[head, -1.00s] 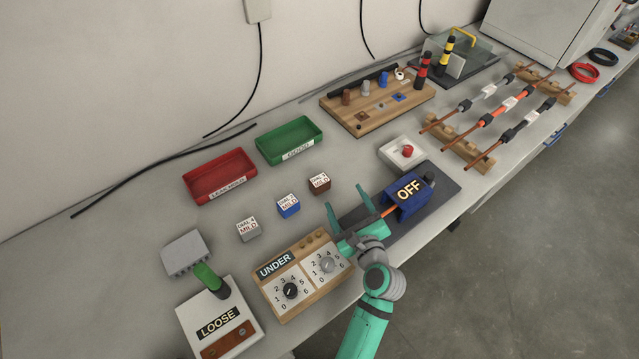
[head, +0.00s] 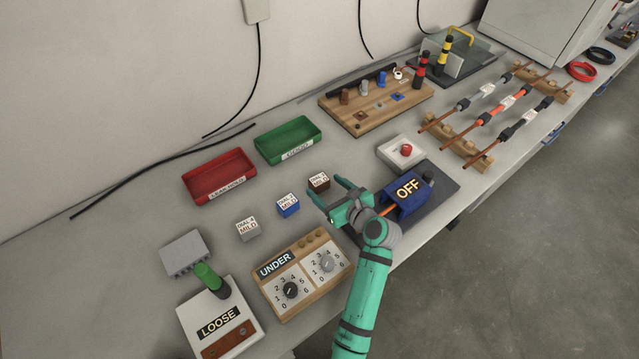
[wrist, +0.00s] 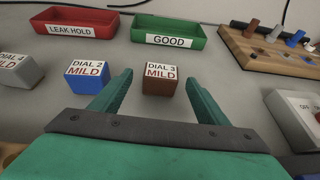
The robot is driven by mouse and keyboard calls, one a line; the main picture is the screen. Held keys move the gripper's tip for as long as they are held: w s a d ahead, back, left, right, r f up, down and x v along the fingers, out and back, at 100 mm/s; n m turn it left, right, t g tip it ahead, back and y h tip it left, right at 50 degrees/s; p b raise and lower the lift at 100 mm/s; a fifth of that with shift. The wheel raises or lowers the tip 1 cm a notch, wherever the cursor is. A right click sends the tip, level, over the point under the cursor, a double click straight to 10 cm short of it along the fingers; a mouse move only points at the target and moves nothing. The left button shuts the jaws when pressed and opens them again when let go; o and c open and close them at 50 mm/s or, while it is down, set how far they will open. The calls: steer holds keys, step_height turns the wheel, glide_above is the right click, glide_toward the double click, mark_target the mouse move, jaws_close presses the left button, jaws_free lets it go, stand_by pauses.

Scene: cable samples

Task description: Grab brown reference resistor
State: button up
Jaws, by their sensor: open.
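A brown block (head: 319,181) with a white top marked "DIAL 3 MILD" sits on the bench, right of the blue block (head: 288,204). In the wrist view the brown block (wrist: 160,80) is straight ahead, between the lines of my two fingers and near their tips. My gripper (head: 325,188) is open and empty, its fingers pointing at the brown block. I cannot tell whether a finger touches it. A brown peg (head: 345,97) also stands on the wooden board at the back.
A grey block (head: 248,229) stands left of the blue one. Behind are a red "LEAK HOLD" tray (head: 219,174) and a green "GOOD" tray (head: 289,140). The wooden board (head: 377,112) holds pegs.

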mark_target(323, 185)
steer(key=x, duration=0.5)
steer(key=shift+d+f, duration=0.1)
steer(key=shift+f, duration=0.05)
steer(key=shift+s+d, duration=0.1)
steer(key=shift+d, duration=0.1)
steer(key=shift+a, duration=0.3)
steer(key=c, duration=1.2)
steer(key=shift+s+d, duration=0.1)
steer(key=shift+c, duration=0.2)
